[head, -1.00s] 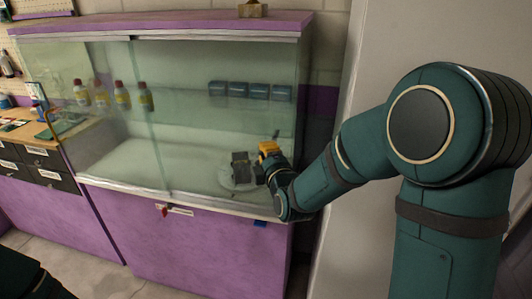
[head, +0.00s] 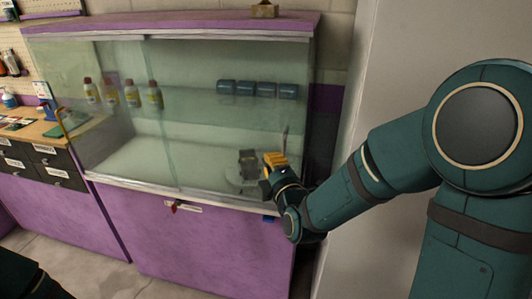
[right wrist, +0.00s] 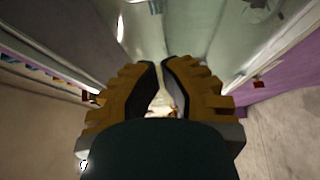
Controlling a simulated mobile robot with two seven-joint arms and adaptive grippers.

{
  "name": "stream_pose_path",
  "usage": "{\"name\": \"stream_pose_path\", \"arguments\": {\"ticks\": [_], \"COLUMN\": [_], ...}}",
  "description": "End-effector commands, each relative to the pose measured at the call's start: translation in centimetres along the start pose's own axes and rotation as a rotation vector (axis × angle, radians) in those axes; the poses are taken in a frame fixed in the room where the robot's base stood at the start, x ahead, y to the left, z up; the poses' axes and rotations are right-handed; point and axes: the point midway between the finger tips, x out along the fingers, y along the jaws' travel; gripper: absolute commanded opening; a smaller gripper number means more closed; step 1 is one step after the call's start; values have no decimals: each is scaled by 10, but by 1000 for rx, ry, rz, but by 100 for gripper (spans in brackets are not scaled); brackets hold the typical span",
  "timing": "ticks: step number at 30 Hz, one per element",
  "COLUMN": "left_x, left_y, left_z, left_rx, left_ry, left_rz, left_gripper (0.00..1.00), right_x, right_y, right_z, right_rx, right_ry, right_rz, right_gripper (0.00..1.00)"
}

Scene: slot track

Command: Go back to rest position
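My right gripper (head: 274,162), with yellow-orange fingers, is at the lower right of the glass display case (head: 230,18), close to its front glass. In the right wrist view my right gripper (right wrist: 160,68) shows two fingers with a narrow gap and nothing held between them. My right arm (head: 345,195) reaches in from the right with its elbow bent. Only a dark piece of my left arm (head: 25,280) shows at the bottom left corner; its gripper is out of view.
A dark block (head: 248,163) shows behind the glass beside my right gripper. Several bottles (head: 132,94) and blue boxes (head: 257,89) stand inside the case. A red key-like piece (head: 175,206) is on its front edge. A pale wall (head: 385,90) is right of the case.

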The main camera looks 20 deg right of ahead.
Motion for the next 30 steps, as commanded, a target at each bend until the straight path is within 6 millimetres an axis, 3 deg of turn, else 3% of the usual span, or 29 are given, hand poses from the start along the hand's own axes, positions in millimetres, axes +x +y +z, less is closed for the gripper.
{"name": "stream_pose_path", "arguments": {"ticks": [6,11,14,17,23,30], "left_x": [-2,-2,-2,-2,-2,-2], "left_y": [0,0,0,0,0,0], "left_z": [0,0,1,1,0,0], "left_rx": [-1,-1,-1,-1,-1,-1], "left_ry": [-2,-2,-2,-2,-2,-2], "left_rz": [0,0,0,0,0,0], "left_gripper": [100,100,100,100,100,100], "right_x": [-20,-23,-21,-21,-40,-110], "right_y": [0,-1,-16,-51,-164,-286], "right_z": [0,-1,-4,-13,-38,-69], "right_rx": [1,4,48,172,594,1122], "right_ry": [0,1,10,22,-50,-383], "right_rz": [1,-4,-48,-161,-537,-988], "right_gripper": [0,0,0,0,0,0]}}
